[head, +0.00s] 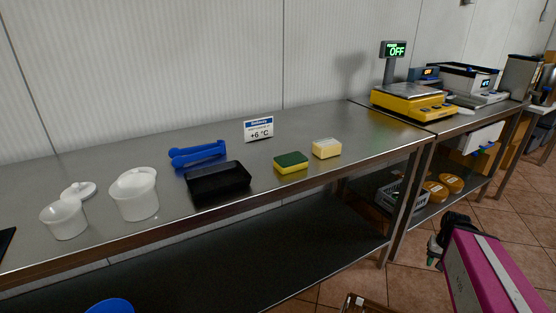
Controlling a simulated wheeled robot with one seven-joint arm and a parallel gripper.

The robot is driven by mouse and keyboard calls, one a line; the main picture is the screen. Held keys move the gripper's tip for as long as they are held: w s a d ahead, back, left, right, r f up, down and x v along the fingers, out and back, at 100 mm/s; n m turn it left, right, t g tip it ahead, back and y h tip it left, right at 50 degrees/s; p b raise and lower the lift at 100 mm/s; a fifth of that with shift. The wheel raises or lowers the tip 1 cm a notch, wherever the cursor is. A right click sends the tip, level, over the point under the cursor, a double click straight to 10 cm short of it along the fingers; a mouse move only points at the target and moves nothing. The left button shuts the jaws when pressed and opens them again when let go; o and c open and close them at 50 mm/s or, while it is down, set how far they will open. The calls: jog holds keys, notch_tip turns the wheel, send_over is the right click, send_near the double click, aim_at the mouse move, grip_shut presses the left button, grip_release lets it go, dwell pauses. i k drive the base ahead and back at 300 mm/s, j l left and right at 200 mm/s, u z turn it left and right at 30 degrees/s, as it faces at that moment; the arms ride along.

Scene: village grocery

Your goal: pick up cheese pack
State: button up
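The cheese pack (326,148) looks like a small pale yellow block with a lighter top. It sits on the steel table (330,118) near its front edge, toward the right end. A yellow and green sponge (291,163) lies just left of it, with a small gap. My gripper (434,253) shows dark at the lower right, beyond the table's front edge and below its top. It is well apart from the cheese pack. Its fingers are small and partly hidden, so I cannot tell whether they are open.
A temperature sign (258,130) stands behind. A yellow scale (414,103) is on the adjoining table. The tabletop behind and right of the pack is clear.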

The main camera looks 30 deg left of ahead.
aim_at(324, 148)
jog(key=u, duration=1.35)
